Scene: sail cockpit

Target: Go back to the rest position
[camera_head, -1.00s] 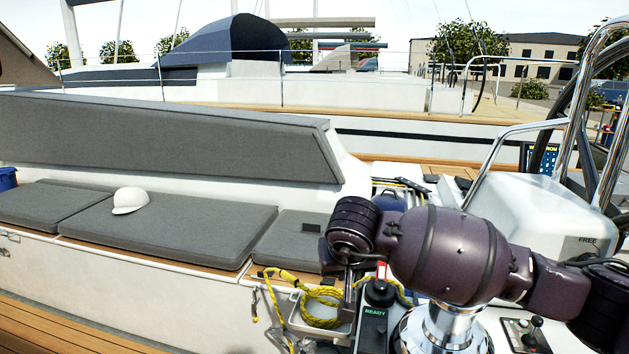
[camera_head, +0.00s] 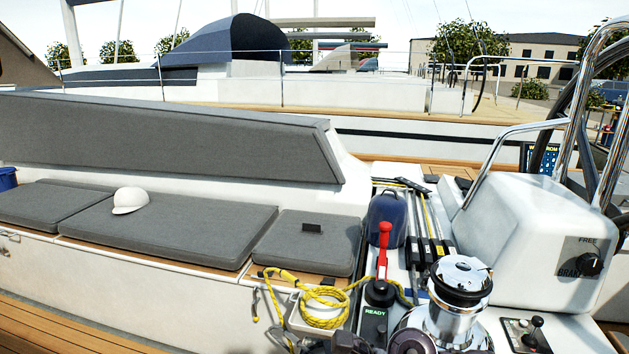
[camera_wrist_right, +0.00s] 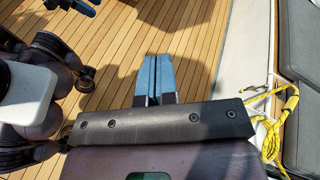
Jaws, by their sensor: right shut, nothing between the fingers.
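My right gripper (camera_wrist_right: 153,80) shows in the right wrist view, its two blue fingers pressed together with nothing between them. It hangs over the teak floor (camera_wrist_right: 115,50). In the head view only dark parts of my own arm show at the bottom edge, in front of the winch; neither gripper is visible there. A dark and blue part at the top left of the wrist view, cut by the edge, may be my left gripper (camera_wrist_right: 79,6); its fingers cannot be made out.
A chrome winch (camera_head: 457,295), a red-handled lever (camera_head: 383,250) and a white console (camera_head: 530,235) stand at right. Yellow rope (camera_head: 318,305) lies in and around a tray. The teak floor is open at lower left.

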